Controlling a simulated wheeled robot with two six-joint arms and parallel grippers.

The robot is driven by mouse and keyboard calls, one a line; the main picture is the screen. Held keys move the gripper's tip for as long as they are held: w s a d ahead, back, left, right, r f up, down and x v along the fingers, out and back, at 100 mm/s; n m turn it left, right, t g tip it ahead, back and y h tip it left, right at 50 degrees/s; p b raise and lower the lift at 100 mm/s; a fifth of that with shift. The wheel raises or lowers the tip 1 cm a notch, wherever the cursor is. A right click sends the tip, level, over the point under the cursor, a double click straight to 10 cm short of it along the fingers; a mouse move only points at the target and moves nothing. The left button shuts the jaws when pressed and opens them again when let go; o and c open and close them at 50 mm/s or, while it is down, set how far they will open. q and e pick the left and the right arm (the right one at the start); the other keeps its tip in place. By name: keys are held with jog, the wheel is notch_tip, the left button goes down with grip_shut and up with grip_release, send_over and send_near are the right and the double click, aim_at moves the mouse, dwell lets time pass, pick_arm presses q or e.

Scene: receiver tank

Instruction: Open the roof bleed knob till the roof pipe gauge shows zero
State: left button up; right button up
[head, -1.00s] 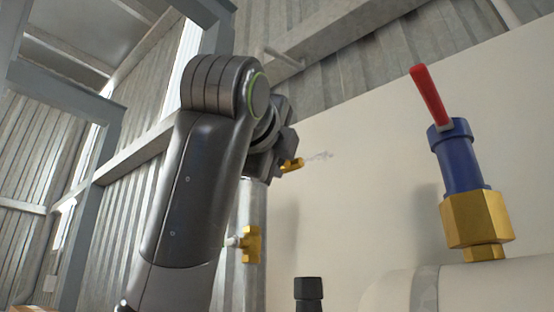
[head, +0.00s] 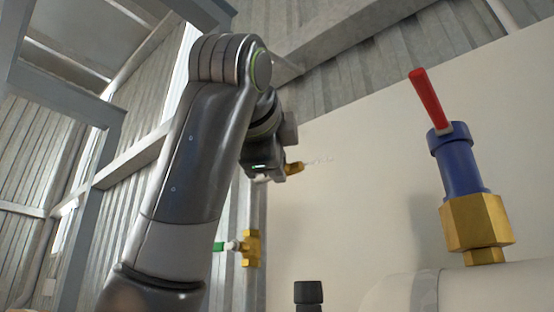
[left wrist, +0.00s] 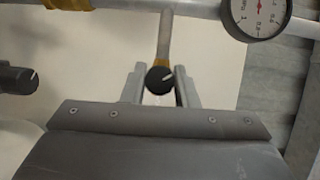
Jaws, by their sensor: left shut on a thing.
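In the left wrist view, my left gripper (left wrist: 160,86) has its two fingers on either side of a round black knob (left wrist: 160,79) with a white pointer mark, apparently the roof bleed knob. It is shut on this knob, which sits on a pipe with a brass collar. The roof pipe gauge (left wrist: 255,16) is cut off by the top edge; its reading is not clear. In the head view, my left gripper (head: 272,172) is beside a brass outlet (head: 294,168) with a faint whitish jet to its right; the knob is hidden there. My right gripper is not in view.
Another black knob (left wrist: 18,79) shows at the left of the wrist view. In the head view, a blue valve (head: 461,165) with a red lever stands on brass at right. A black cap (head: 308,293) is at the bottom, and a brass fitting (head: 250,248) is below my gripper.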

pick_arm(q)
jog(key=o, duration=1)
jog(key=shift+s, duration=0.1)
jog(key=s+a+b, duration=0.1)
jog(key=s+b, duration=0.1)
jog(key=s, duration=0.3)
jog(key=s+a+b, duration=0.1)
jog(key=s+b, duration=0.2)
jog(key=s, duration=0.3)
jog(key=s+a+r+b, duration=0.1)
jog(key=s+b, duration=0.1)
jog(key=s, duration=0.4)
jog(key=shift+w, duration=0.15)
